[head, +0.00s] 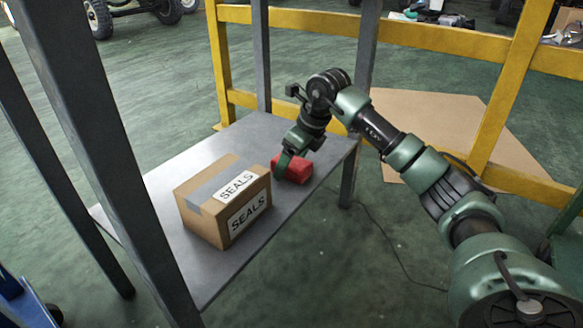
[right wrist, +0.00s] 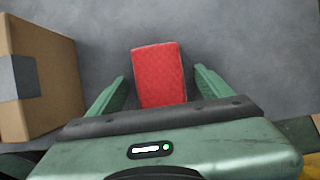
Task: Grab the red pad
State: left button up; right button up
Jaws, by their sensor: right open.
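The red pad (head: 297,169) lies on the grey shelf (head: 262,262), just right of the cardboard box. My right gripper (head: 281,172) is down at the pad, and its near finger covers part of the pad's left side. In the right wrist view the red pad (right wrist: 158,72) reaches in between the two green fingers of my right gripper (right wrist: 160,82). The fingers are open, with a gap on each side of the pad. The pad's near end is hidden behind the gripper body. My left gripper is not in view.
A cardboard box (head: 205,201) labelled SEALS stands on the shelf close to the left of the pad; it also shows in the right wrist view (right wrist: 52,75). Grey posts (head: 95,150) rise at the shelf's corners. A yellow railing (head: 300,22) runs behind. The shelf beyond the pad is bare.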

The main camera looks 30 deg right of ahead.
jog(key=shift+f, duration=0.2)
dwell(0.4)
jog(key=c, duration=1.5)
